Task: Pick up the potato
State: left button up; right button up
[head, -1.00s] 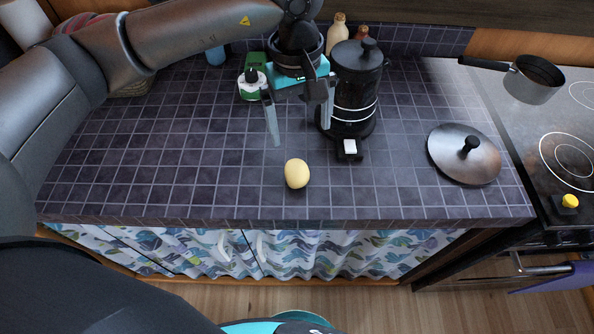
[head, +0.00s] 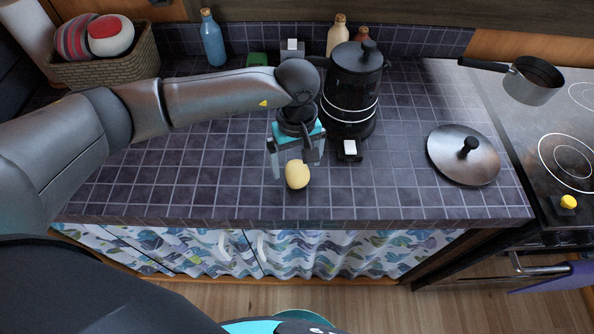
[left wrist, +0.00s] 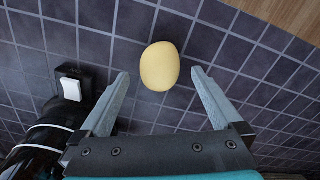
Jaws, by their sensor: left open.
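The potato (head: 297,174) is pale yellow and rounded, and lies on the dark tiled counter (head: 200,180) near its front edge. My left gripper (head: 292,168) is above and just behind it, fingers pointing down towards the counter. In the left wrist view, the potato (left wrist: 160,66) is just past the tips of the two open fingers (left wrist: 159,76), roughly centred between them. Nothing is held between the fingers. My right gripper is in neither view.
A black urn (head: 350,90) with a tap stands close behind and right of my left gripper. A steel lid (head: 464,154) lies to the right, beside the stove with a saucepan (head: 533,80). A basket (head: 110,66) and blue bottle (head: 212,40) stand back left. The counter's left front is clear.

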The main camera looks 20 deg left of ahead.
pick_arm(q)
notch_tip(320, 180, down, 2)
jog(key=shift+f, duration=0.2)
jog(key=c, duration=1.5)
jog(key=shift+c, duration=0.2)
jog(key=shift+w+r, duration=0.1)
jog(key=shift+r, duration=0.05)
